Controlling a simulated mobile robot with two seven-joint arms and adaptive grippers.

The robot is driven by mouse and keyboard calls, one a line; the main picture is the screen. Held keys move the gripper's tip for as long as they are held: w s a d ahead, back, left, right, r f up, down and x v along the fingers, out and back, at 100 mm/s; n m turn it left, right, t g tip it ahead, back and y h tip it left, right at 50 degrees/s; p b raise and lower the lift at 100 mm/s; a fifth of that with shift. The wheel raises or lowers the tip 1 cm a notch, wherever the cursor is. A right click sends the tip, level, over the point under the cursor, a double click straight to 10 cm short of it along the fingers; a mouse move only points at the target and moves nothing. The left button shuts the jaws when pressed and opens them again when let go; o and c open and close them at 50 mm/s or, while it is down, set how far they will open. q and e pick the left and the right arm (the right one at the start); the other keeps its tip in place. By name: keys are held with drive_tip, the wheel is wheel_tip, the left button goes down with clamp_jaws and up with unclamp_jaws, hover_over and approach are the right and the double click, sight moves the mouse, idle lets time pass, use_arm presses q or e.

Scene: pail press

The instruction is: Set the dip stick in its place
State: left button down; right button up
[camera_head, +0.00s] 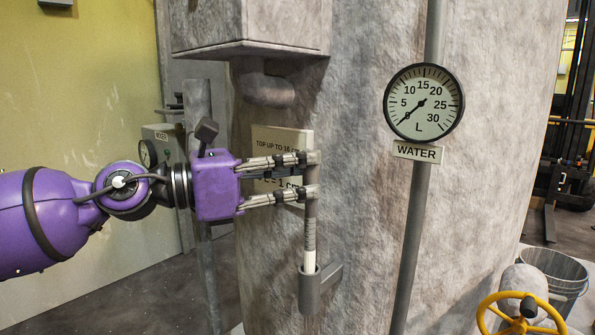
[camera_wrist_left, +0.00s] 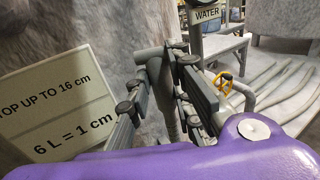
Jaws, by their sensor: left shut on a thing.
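The dip stick (camera_head: 310,235) is a slim upright rod with a grey upper part and a pale, marked lower part. My left gripper (camera_head: 315,175) is shut on its upper part, coming in from the left. In the left wrist view the grey rod (camera_wrist_left: 168,100) shows between the two fingers (camera_wrist_left: 160,95). A grey tube holder (camera_head: 309,291) on a bracket is at the stick's lower end. The lower end appears to be in the tube's mouth, but its tip is hidden and I cannot tell how deep it is. My right gripper is not in view.
A sign (camera_head: 281,141) reading "TOP UP TO 16 cm" is behind my gripper, partly covered. A round water gauge (camera_head: 424,103) is on a pipe (camera_head: 409,250) to the right. A yellow handwheel (camera_head: 520,313) and a pail (camera_head: 556,272) stand at lower right.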

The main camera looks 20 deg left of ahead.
use_arm(q)
drive_tip(key=c, duration=1.5)
unclamp_jaws()
drive_tip(key=v, duration=1.2)
drive_tip(key=shift+s, duration=0.1)
